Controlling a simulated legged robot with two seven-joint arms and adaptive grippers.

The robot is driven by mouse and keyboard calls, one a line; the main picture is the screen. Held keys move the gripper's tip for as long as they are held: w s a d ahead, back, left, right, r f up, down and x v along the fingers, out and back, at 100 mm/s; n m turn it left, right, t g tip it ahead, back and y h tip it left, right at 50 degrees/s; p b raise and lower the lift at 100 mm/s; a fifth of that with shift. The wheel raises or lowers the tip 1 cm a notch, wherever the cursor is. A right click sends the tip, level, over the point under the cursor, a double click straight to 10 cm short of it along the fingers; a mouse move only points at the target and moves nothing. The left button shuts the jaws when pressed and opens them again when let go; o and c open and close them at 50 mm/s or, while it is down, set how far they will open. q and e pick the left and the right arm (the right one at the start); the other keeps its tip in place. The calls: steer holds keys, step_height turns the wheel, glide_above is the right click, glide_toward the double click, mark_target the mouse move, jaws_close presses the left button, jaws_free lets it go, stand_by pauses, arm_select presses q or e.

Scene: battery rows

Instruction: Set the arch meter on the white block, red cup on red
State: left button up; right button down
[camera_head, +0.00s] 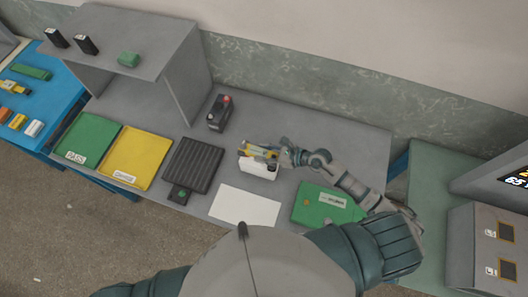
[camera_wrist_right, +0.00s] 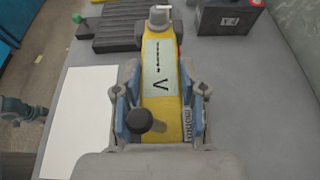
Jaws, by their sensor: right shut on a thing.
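My right gripper (camera_head: 278,154) is shut on the yellow arch meter (camera_head: 259,151), which also shows in the right wrist view (camera_wrist_right: 161,75) between the two fingers. The meter's face has a scale and a V. A grey cup (camera_wrist_right: 160,17) is at its far end and a dark round knob (camera_wrist_right: 140,121) at its near end. The white block (camera_head: 257,169) is directly below the meter in the head view; whether they touch is unclear.
A black battery (camera_head: 220,112) with a red terminal stands behind. A black ribbed mat (camera_head: 194,163), yellow tray (camera_head: 137,155) and green tray (camera_head: 88,139) lie left. A white sheet (camera_head: 245,206) lies in front and a green board (camera_head: 325,205) to the right. A grey shelf (camera_head: 130,30) stands back left.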

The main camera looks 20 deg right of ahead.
steer(key=shift+r, duration=0.1)
steer(key=shift+f+b, duration=0.65)
steer(key=shift+f, duration=0.3)
steer(key=c, duration=0.6)
jaws_free()
steer(key=v, duration=1.2)
steer(key=shift+d, duration=0.1)
steer(key=shift+f, duration=0.1)
